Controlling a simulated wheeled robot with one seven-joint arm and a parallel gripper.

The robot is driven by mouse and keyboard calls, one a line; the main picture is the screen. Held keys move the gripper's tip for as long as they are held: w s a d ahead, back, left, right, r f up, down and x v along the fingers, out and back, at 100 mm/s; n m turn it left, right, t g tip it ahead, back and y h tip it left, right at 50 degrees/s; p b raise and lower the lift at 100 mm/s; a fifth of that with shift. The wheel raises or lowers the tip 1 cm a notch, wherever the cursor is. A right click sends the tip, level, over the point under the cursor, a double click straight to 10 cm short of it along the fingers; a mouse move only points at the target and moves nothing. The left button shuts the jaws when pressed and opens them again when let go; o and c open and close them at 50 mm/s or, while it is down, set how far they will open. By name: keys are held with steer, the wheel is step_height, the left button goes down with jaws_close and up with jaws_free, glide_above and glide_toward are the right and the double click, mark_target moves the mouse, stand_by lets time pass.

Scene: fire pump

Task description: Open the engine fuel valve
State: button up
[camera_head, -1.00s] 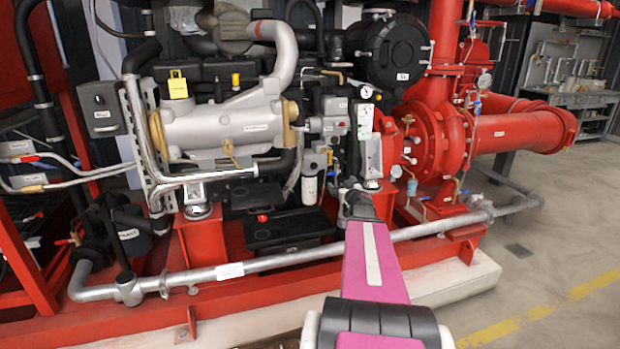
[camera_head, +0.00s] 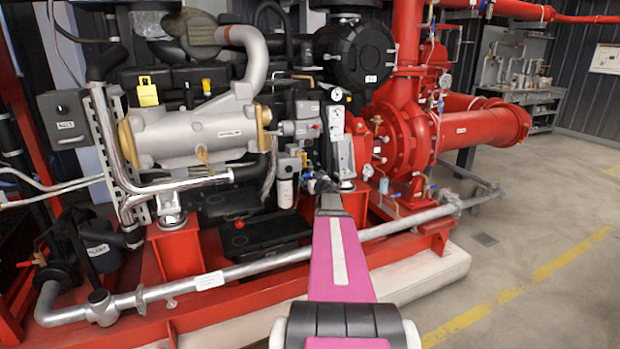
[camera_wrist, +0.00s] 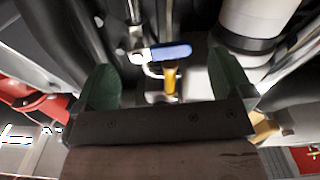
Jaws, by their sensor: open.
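A small valve with a blue lever handle (camera_wrist: 168,52) shows in the wrist view, just ahead of and between my gripper's fingers. Its label is not readable, so I cannot tell for sure that it is the engine fuel valve. A yellow-orange fitting (camera_wrist: 170,80) sits just below the handle. My gripper (camera_wrist: 160,66) is open, with dark green fingers either side of the handle and visible gaps on both sides. In the head view my gripper (camera_head: 320,184) reaches the engine's lower middle, small and partly hidden by my magenta arm.
A white filter cylinder (camera_head: 285,192) hangs left of my gripper; a white cylinder (camera_wrist: 258,18) is close at upper right in the wrist view. A grey pipe (camera_head: 255,268) crosses below. The red pump (camera_head: 402,140) stands right. Open floor (camera_head: 530,235) lies farther right.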

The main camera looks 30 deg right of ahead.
mark_target(309, 175)
steer(key=shift+w+d, duration=0.1)
steer(key=shift+w, duration=1)
steer(key=c, duration=0.9)
